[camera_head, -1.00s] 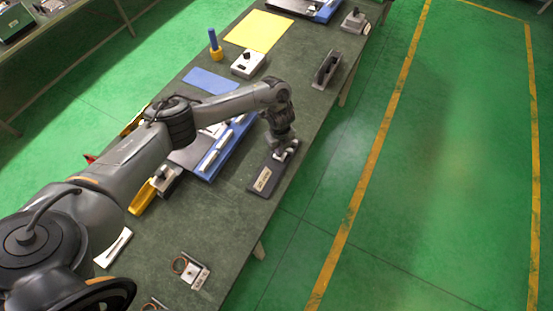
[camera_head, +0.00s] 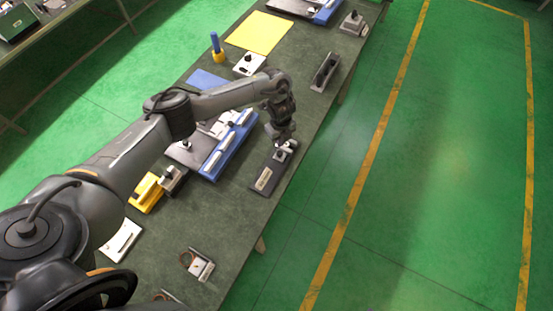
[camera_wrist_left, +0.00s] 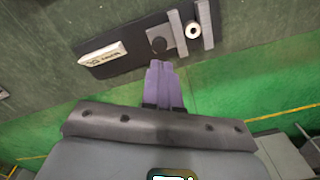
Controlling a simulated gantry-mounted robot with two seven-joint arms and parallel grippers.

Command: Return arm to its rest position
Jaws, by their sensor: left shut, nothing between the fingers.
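My left arm reaches in from the left over the dark green workbench (camera_head: 225,240). Its gripper (camera_head: 283,140) hangs above the far end of a dark plate with a pale label (camera_head: 265,178) near the bench's right edge. In the left wrist view my left gripper (camera_wrist_left: 160,68) has its fingers together, with nothing between them. My right gripper is not in view.
A blue-edged fixture (camera_head: 228,148) lies left of the gripper. A grey bracket (camera_head: 325,72), a white box with a black knob (camera_head: 249,64) and a yellow sheet (camera_head: 260,32) are farther back. Small metal parts (camera_head: 200,265) lie in front. The green floor at right is clear.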

